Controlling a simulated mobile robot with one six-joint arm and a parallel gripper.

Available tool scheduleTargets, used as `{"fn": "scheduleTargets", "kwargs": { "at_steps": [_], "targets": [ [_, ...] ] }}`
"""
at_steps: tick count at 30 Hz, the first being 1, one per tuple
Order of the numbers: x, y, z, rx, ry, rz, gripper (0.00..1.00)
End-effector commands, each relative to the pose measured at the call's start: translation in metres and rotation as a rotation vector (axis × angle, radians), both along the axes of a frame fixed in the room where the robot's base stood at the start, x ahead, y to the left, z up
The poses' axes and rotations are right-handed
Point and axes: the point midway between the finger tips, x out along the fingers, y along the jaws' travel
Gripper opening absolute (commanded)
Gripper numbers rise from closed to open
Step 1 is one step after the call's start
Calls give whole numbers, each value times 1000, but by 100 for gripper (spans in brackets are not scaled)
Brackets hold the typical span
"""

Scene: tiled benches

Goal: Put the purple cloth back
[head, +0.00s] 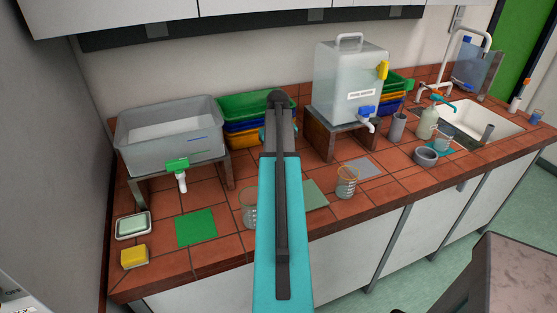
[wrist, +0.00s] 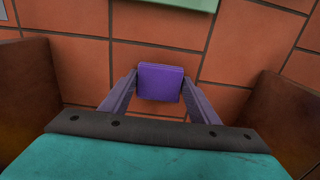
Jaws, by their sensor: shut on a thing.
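The purple cloth (wrist: 160,83) is a small folded block in the wrist view. My gripper (wrist: 160,92) is shut on it, with one grey finger at its left side and one at its right. Orange-brown tiles lie behind the cloth in that view; I cannot tell whether it touches them. In the head view my own teal and dark arm hides the gripper and the cloth.
Brown blocks flank the gripper at left (wrist: 25,95) and right (wrist: 285,105). On the bench, a green cloth (head: 196,228), a pale green mat (head: 316,194) and glass beakers (head: 347,182) lie near the front. Two water tanks (head: 190,143) (head: 345,95) stand on raised stands.

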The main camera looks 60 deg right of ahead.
Motion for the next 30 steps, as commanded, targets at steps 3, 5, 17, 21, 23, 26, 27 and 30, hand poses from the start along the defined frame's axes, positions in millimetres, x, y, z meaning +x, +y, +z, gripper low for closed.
{"fn": "scheduleTargets", "kwargs": {
  "at_steps": [3, 5, 17, 21, 23, 26, 27, 30],
  "targets": [
    [0, 0, 0, 0, 0, 0, 23],
    [0, 0, -1, 0, 0, 0, 23],
    [0, 0, -5, 0, 0, -1, 74],
    [0, 0, -5, 0, 0, -1, 74],
    [0, 0, -5, 0, 0, -1, 74],
    [0, 0, -5, 0, 0, -1, 74],
    [0, 0, -5, 0, 0, -1, 74],
    [0, -1, -5, 0, 0, -1, 74]
  ]
}}
